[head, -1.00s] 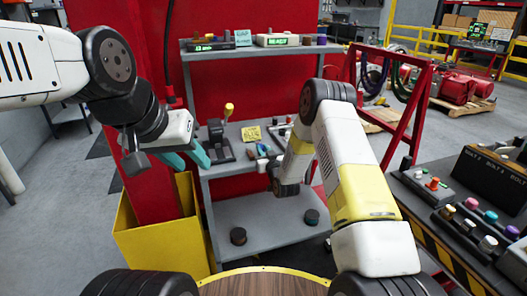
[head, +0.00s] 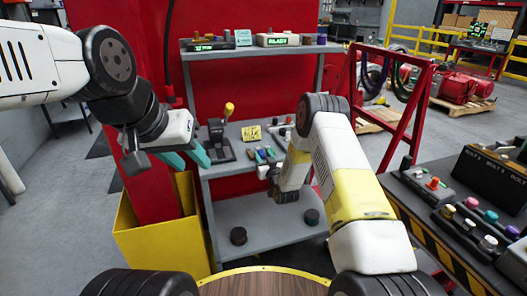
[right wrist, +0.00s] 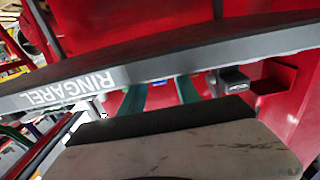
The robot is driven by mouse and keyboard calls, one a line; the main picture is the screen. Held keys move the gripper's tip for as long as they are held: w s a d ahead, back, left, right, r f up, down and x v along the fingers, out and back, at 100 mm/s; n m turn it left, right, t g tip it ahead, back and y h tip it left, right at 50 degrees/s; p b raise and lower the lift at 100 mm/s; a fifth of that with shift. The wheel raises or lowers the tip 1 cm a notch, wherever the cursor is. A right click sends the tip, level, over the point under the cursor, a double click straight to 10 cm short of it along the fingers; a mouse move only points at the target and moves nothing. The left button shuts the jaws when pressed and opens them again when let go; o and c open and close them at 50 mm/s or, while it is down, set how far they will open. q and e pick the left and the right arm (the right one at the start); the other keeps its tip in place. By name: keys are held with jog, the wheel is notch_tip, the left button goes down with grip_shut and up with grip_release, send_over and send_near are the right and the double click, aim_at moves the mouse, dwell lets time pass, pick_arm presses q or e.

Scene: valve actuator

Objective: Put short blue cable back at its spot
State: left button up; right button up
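I cannot clearly make out the short blue cable. A small blue patch (right wrist: 161,82) shows between my right gripper's fingers in the right wrist view; I cannot tell what it is. My right gripper (right wrist: 161,93) has its teal fingers apart, partly hidden behind a grey edge. In the head view my right arm reaches the middle shelf (head: 224,171), where its gripper is small and hard to separate from the small coloured items (head: 259,155). My left gripper (head: 187,159) is open and empty, in front of the red post above the yellow bin.
The top shelf (head: 262,50) carries several devices. A joystick box (head: 220,149) and a yellow note (head: 251,133) are on the middle shelf. A red rack (head: 408,130) holds hanging hoses. A yellow bin (head: 160,245) stands at left, a bench (head: 430,210) at right.

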jog(key=shift+r, duration=0.1)
jog(key=shift+s+d, duration=0.1)
jog(key=shift+s, duration=0.1)
jog(key=v, duration=1.1)
jog(key=w+d+r+g+h, duration=0.2)
jog(key=d+r, duration=0.1)
jog(key=r, duration=0.8)
jog(key=s+d+r+m+g+h, duration=0.1)
jog(key=s+d+r+g, duration=0.25)
jog(key=s+r, duration=0.65)
jog(key=s+d+r+m+g, duration=0.1)
jog(key=s+r, duration=0.3)
jog(key=s, duration=1)
jog(key=s+d+r+m+g, duration=0.1)
jog(key=s+d+r+g, duration=0.2)
jog(key=s, duration=1.1)
jog(key=shift+s+r+g, duration=0.3)
jog(key=shift+r+g, duration=0.35)
jog(key=shift+g, duration=0.1)
